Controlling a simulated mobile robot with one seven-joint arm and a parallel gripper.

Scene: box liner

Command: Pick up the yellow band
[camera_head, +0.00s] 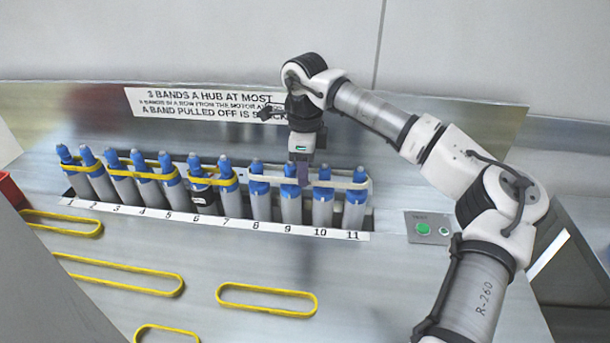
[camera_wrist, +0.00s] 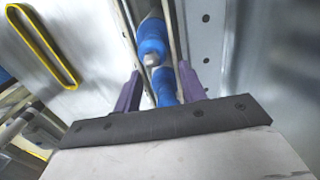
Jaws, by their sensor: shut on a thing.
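Several loose yellow bands lie flat on the metal table: one at the far left (camera_head: 60,223), a long one below it (camera_head: 120,276), one in the middle (camera_head: 267,300), and one cut off at the bottom edge (camera_head: 166,334). Other yellow bands loop around blue-topped rollers at the left of the row. My gripper (camera_head: 300,172) is at roller 9, right of those bands. In the wrist view its purple fingers (camera_wrist: 160,85) straddle a blue roller top (camera_wrist: 163,85), with pale band strands running close by. I cannot tell whether the strands are pinched too. A yellow band (camera_wrist: 42,45) lies apart at upper left.
The numbered roller row runs in a slot across the table, with a pale band (camera_head: 342,181) around the right-hand rollers. A sign (camera_head: 205,103) is on the back panel. A button plate (camera_head: 433,227) is at right.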

